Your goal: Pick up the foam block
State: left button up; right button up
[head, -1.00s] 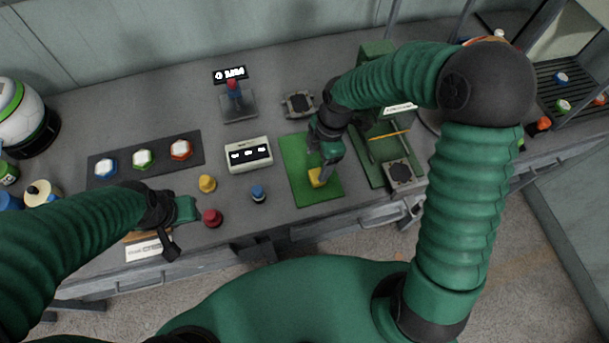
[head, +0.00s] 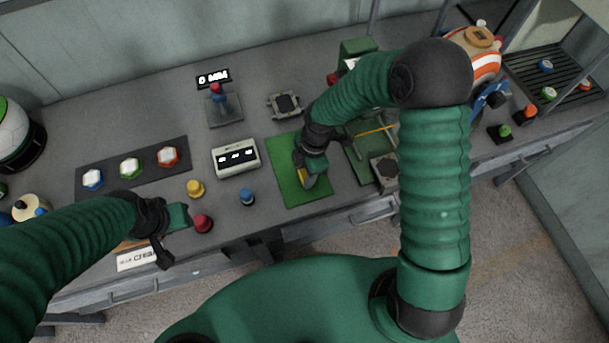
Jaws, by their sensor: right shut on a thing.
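The yellow foam block (head: 305,179) is at the front half of the green mat (head: 289,194). My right gripper (head: 307,182) is shut on the block and hides much of it. I cannot tell whether the block is touching the mat or just above it. My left gripper (head: 172,236) is at the front left edge of the bench, away from the block. Its fingers are too small and dark to read.
A display box (head: 235,157) stands left of the mat. Yellow (head: 195,188), red (head: 202,223) and blue (head: 247,197) knobbed pieces stand on the bench between my grippers. A green press frame (head: 372,148) is right of the mat, partly behind my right arm.

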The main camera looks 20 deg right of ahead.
jog(key=shift+d+f, duration=0.1)
jog(key=shift+d, duration=0.15)
jog(key=c, duration=0.4)
jog(key=shift+o, duration=0.2)
jog(key=shift+a, duration=0.15)
